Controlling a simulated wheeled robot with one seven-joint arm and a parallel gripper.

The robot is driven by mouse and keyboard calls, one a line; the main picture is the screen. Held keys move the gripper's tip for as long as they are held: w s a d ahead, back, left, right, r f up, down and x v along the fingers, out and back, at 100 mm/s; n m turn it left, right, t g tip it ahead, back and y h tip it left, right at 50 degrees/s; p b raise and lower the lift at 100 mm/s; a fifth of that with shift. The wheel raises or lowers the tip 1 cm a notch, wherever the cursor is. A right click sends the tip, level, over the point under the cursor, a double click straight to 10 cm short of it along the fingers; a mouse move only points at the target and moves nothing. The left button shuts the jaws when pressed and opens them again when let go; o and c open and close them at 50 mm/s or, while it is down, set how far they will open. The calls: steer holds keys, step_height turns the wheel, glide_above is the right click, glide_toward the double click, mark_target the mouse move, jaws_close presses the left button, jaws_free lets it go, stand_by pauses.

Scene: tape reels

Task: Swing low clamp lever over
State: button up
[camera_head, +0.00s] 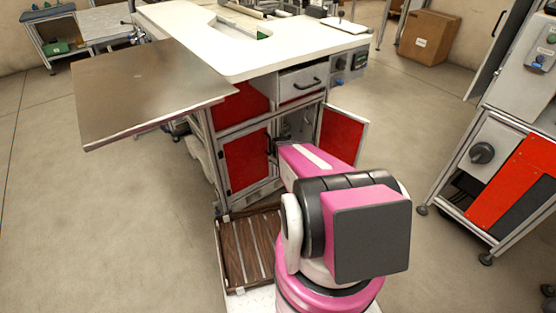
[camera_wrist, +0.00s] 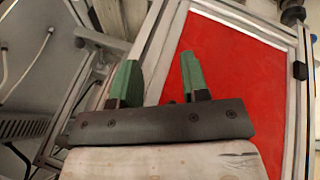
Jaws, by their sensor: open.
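No clamp lever can be made out for certain in either view. In the wrist view, my gripper (camera_wrist: 160,68) is open, its two green fingers apart with nothing between them. The fingers stand in front of a metal frame post and the edge of a red panel (camera_wrist: 244,75). Left of them is a grey space with thin curved rods or cables (camera_wrist: 38,62); I cannot tell if one is the lever. In the head view my pink and black arm reaches toward the workbench's open lower cupboard (camera_head: 294,122) and hides most of my gripper.
The workbench (camera_head: 290,48) has a drawer (camera_head: 302,82) above the cupboard and an open red door (camera_head: 343,135) on its right. A metal side leaf (camera_head: 150,100) juts out left. A slatted wooden platform (camera_head: 250,250) lies low in front. Floor at far left is clear.

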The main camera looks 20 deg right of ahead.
steer(key=shift+s+a+r, duration=0.3)
steer(key=shift+a+r, duration=0.05)
steer(key=shift+r, duration=0.05)
jaws_close()
steer(key=shift+s, duration=0.2)
